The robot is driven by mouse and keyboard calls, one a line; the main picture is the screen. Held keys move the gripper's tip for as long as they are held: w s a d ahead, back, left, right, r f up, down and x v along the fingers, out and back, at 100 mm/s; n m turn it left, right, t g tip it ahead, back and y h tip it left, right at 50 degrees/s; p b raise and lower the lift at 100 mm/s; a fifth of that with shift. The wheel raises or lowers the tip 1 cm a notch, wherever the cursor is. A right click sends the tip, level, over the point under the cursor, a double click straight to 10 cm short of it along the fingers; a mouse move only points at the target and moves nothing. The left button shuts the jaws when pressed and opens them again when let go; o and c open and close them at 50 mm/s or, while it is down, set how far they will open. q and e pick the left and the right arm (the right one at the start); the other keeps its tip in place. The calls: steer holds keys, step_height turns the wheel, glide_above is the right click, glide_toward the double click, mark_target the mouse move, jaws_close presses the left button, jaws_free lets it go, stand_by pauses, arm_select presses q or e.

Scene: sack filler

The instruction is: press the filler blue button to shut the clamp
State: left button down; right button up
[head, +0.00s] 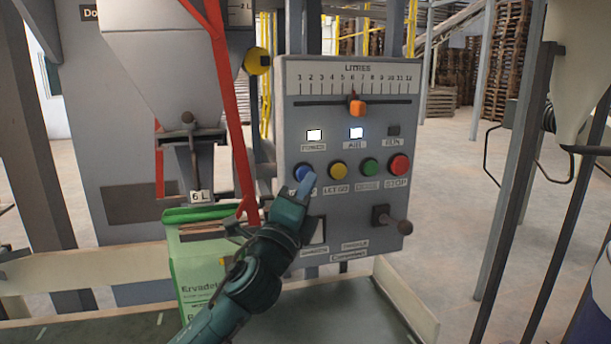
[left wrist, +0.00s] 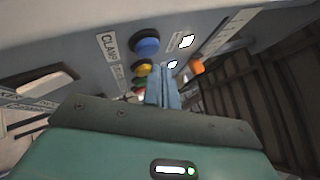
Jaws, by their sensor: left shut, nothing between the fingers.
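The blue button (head: 300,171) is at the left end of the button row on the grey control panel (head: 345,225). It also shows in the left wrist view (left wrist: 146,41), with a CLAMP label beside it. My left gripper (head: 306,180) is shut and empty, its fingertips in front of the blue button's lower right edge in the head view. In the left wrist view the fingers (left wrist: 164,88) show below and right of the button; I cannot tell whether they touch it. The green sack (head: 198,262) stands under the filler spout; the clamp is not clearly seen. My right gripper is not in view.
Yellow (head: 338,171), green (head: 370,167) and red (head: 399,164) buttons sit right of the blue one. A lever (head: 392,222) sticks out lower right. A red bar (head: 235,130) runs left of the panel. POWER and middle lamps are lit; RUN is dark.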

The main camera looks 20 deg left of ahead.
arm_select(q)
steer(key=shift+w, duration=0.1)
stand_by(0.6)
steer(key=shift+w+a, duration=0.25)
steer(key=shift+w, duration=0.05)
steer(key=shift+w+a, duration=0.3)
steer(key=shift+w, duration=0.15)
stand_by(0.7)
steer(key=shift+s+d, duration=0.55)
steer(key=shift+s, duration=0.3)
steer(key=s+d+p, duration=0.1)
steer(key=s+d, duration=0.2)
steer(key=s, duration=0.2)
steer(key=shift+d, duration=0.2)
stand_by(0.6)
